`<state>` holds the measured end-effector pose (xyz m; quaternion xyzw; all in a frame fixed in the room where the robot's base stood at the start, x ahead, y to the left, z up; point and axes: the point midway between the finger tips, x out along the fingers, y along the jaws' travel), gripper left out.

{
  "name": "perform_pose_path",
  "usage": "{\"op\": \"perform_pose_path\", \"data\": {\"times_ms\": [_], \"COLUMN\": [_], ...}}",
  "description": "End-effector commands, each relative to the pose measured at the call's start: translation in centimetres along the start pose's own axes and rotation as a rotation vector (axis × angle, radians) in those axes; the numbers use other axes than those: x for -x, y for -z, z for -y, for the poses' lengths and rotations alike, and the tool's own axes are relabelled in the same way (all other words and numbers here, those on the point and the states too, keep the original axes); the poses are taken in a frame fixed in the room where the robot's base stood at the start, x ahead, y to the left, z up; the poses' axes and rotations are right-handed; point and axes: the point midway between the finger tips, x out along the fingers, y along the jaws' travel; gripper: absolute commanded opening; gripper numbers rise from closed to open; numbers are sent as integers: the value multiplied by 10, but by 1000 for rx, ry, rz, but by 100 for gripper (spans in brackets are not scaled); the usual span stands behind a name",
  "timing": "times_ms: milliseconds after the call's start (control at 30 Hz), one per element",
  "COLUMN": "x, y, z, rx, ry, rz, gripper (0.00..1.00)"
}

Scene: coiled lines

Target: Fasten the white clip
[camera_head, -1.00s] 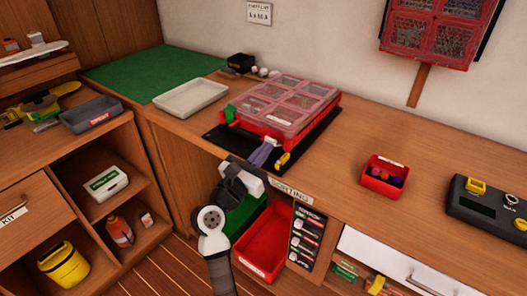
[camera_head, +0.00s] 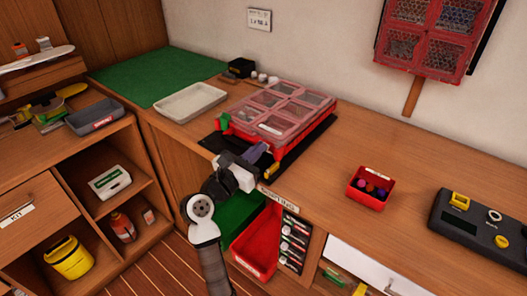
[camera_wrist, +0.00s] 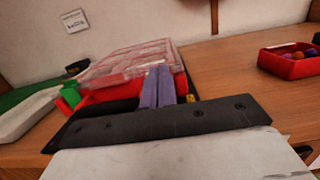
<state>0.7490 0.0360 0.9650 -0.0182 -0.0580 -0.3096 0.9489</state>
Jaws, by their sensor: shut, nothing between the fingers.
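A red case (camera_head: 313,137) with a clear compartmented lid lies on a black mat (camera_head: 290,160) on the bench. A green clip (camera_head: 222,122) is at its front left and a yellow clip (camera_head: 269,173) at its front right. They also show in the wrist view, green (camera_wrist: 72,96) and yellow (camera_wrist: 191,98). I cannot make out a white clip; my fingers cover part of the front between those two. My gripper (camera_head: 262,148), with purple-grey fingers, is shut and empty at the case's front edge. Its fingers (camera_wrist: 157,70) overlap the red wall; contact cannot be told.
A beige tray (camera_head: 190,103) stands left of the case, on the bench beside a green mat (camera_head: 150,78). A small red box (camera_head: 371,189) with coloured pieces and a dark device (camera_head: 485,222) are to the right. The bench between case and small box is clear.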

Motion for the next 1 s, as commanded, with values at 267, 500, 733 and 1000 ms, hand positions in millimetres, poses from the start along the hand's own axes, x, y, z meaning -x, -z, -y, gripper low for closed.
{"op": "perform_pose_path", "data": {"times_ms": [267,500,733,1000], "x": [-14,-27,-31,-31], "y": [-14,-19,-18,-19], "z": [-3,-3,-3,-3], "rx": [1,1,1,1], "ry": [3,1,1,1], "rz": [0,0,0,0], "gripper": [0,0,0,0]}}
